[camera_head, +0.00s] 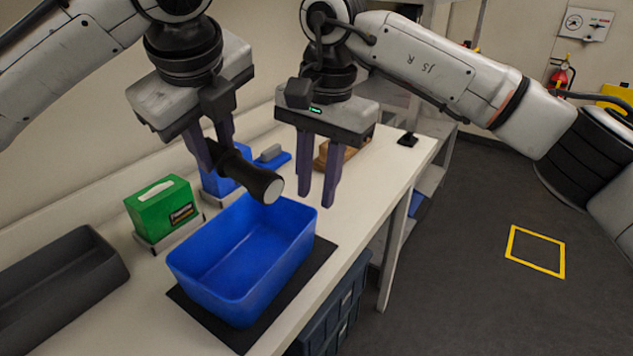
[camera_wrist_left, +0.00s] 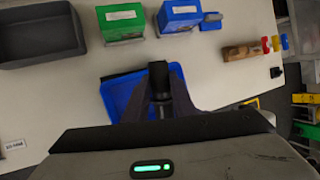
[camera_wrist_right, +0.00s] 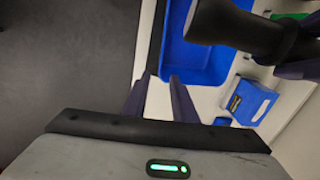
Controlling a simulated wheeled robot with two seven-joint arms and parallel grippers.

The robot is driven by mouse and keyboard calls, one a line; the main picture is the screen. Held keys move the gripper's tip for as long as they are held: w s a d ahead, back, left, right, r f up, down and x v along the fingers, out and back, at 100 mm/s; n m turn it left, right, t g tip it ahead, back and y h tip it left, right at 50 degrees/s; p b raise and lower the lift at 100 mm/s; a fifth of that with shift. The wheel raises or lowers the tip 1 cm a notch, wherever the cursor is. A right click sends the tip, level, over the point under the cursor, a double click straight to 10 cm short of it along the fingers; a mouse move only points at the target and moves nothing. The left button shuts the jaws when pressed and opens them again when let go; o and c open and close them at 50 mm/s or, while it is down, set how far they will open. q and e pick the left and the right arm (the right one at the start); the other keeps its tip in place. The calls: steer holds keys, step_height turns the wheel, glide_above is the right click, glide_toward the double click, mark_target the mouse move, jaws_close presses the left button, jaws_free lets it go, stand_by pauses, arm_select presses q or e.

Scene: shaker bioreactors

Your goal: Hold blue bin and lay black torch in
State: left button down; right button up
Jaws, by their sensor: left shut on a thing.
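The blue bin (camera_head: 245,262) stands upright on a black mat (camera_head: 208,318) on the table and looks empty. My left gripper (camera_head: 217,158) is shut on the black torch (camera_head: 254,180), holding it above the far part of the bin. The torch also shows between the fingers in the left wrist view (camera_wrist_left: 159,80), with the bin (camera_wrist_left: 117,94) below it. My right gripper (camera_head: 318,205) is empty with its fingers apart, above the bin's right far edge and not touching it. In the right wrist view the right fingers (camera_wrist_right: 158,88) are beside the bin's wall (camera_wrist_right: 190,62).
A green box (camera_head: 163,208) and a blue box (camera_head: 222,180) stand on holders behind the bin. A dark grey tray (camera_head: 62,285) is at the left. A brown wooden block (camera_head: 335,154) lies behind the right gripper. The table's front edge runs close to the bin.

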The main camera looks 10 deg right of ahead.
mark_target(309, 254)
steer(key=f, duration=0.8)
steer(key=a+f, duration=0.1)
steer(key=f, duration=0.2)
steer(key=shift+w+f, duration=0.2)
steer(key=shift+f, duration=0.2)
jaws_close()
